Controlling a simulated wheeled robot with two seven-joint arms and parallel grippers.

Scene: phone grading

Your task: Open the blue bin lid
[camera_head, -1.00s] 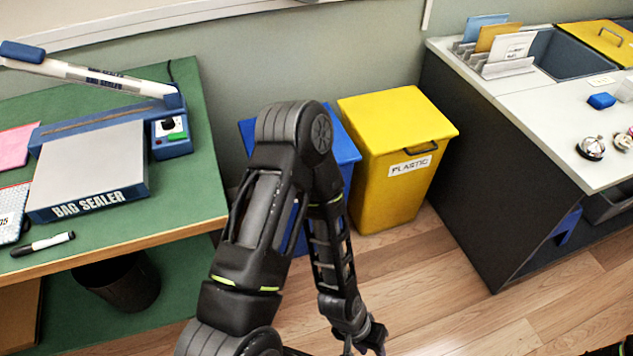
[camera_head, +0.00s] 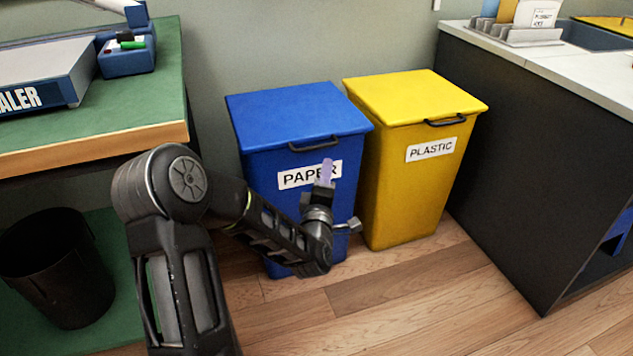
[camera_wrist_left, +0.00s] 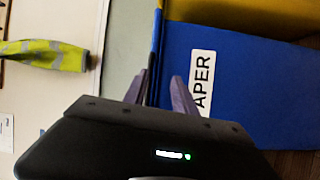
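The blue bin (camera_head: 270,200) stands on the floor with a PAPER label (camera_head: 296,179) on its front. Its blue lid (camera_head: 295,112) is down, with a dark handle (camera_head: 312,144) at the front edge. My left gripper (camera_head: 327,170) is in front of the bin, just below the handle, and covers part of the label. In the left wrist view its two purple fingers (camera_wrist_left: 160,92) are apart with nothing held between them. The bin's blue front (camera_wrist_left: 225,85) and label also show there. Whether a finger touches the bin I cannot tell. My right gripper is out of view.
A yellow PLASTIC bin (camera_head: 415,170) stands close on the right, lid down. A green table (camera_head: 160,95) is on the left with a black waste bin (camera_head: 58,268) below. A dark-sided counter (camera_head: 530,150) is at right. Wooden floor in front is clear.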

